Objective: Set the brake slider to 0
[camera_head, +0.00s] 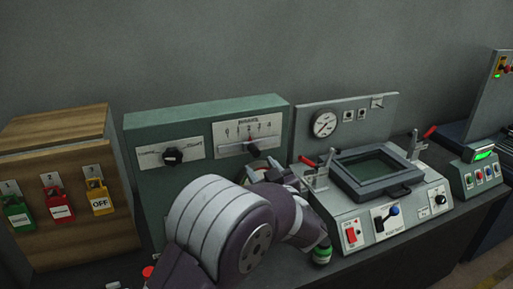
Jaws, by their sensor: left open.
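The brake slider panel (224,147) is a white plate with a numbered scale, on the right of the green machine housing (200,116). The slider's red pointer (250,138) stands near the 2, right of the 0 mark. Its dark knob (252,149) shows just below the scale. My left gripper (261,166) is open just below and right of the knob, in front of the housing. Whether a finger touches the knob cannot be told. My left arm hides the lower part of the housing. My right gripper is out of view.
A grey device with a framed window (375,167) and red-handled clamps stands right of my arm. A green-capped jar (322,253) is beside my arm.

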